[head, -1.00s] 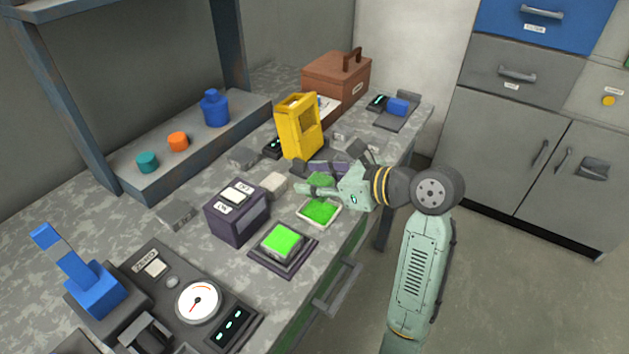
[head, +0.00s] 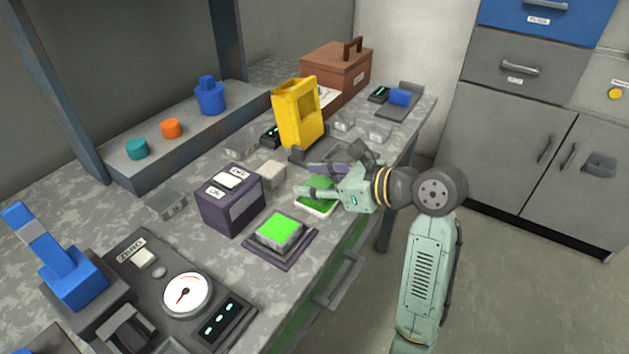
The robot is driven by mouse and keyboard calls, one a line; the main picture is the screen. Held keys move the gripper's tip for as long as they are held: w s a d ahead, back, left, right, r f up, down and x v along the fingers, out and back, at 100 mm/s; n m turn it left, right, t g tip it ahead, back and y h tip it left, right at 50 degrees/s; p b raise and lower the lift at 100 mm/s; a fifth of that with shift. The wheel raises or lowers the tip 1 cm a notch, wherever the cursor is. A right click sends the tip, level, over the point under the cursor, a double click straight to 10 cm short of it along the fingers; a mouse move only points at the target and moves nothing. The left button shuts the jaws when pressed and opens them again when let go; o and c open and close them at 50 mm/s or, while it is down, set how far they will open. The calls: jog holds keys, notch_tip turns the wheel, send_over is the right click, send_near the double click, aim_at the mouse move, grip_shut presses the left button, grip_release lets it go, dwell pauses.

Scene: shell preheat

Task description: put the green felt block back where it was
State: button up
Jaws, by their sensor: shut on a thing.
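My gripper (head: 328,182) is shut on a green felt block (head: 321,182), which shows between its fingers. It is over a small white-rimmed tray (head: 317,212) with a bright green surface inside, near the bench's front edge. The fingers hide part of the block and much of the tray. I cannot tell whether the block touches the tray.
A lit green square on a dark base (head: 279,231) is close in front, with a dark switch box (head: 232,199) to its left.

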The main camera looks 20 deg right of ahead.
jog(key=shift+f, duration=0.75)
jog(key=o, duration=1.1)
jog(key=shift+d, duration=0.15)
jog(key=v, duration=1.2)
